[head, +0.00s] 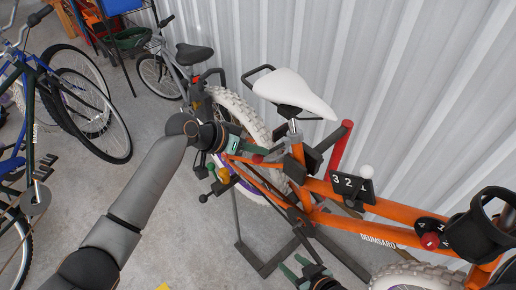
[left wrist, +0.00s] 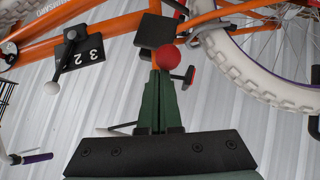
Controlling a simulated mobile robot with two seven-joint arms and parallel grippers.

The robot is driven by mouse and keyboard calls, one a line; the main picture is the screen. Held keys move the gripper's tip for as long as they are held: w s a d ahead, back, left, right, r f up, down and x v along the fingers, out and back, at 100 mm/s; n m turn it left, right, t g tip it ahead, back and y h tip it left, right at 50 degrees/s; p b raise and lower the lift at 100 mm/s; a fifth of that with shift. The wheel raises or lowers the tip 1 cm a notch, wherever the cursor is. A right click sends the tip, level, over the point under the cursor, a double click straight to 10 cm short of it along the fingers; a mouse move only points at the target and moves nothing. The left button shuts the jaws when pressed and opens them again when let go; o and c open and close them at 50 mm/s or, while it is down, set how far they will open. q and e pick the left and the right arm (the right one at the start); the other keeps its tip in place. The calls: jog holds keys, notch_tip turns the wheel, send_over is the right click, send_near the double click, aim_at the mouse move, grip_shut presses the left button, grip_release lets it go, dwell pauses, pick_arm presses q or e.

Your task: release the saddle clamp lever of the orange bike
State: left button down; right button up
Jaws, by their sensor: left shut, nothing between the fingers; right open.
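The orange bike (head: 375,232) stands by the wall, with a white saddle (head: 293,92) on a metal seat post (head: 295,127). A red ball knob (head: 257,159), apparently on the saddle clamp lever, is beside my left gripper (head: 270,156). In the left wrist view the red knob (left wrist: 166,57) is just beyond the fingertips of my left gripper (left wrist: 164,77), overlapping them in the picture; I cannot tell if they touch. The left fingers are shut and empty. My right gripper (head: 305,270) is open and empty, low at the bottom of the head view.
A plate numbered 3 2 1 (head: 345,184) with a white-knobbed lever (head: 367,172) is on the frame. Other bikes (head: 85,115) stand at the left. Grey floor (head: 100,180) is clear between them.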

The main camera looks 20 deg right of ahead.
pick_arm(q)
jog(key=shift+a, duration=0.1)
jog(key=v, duration=1.2)
jog(key=shift+r+b, duration=0.2)
jog(key=shift+b, duration=0.1)
jog(key=shift+a, duration=0.1)
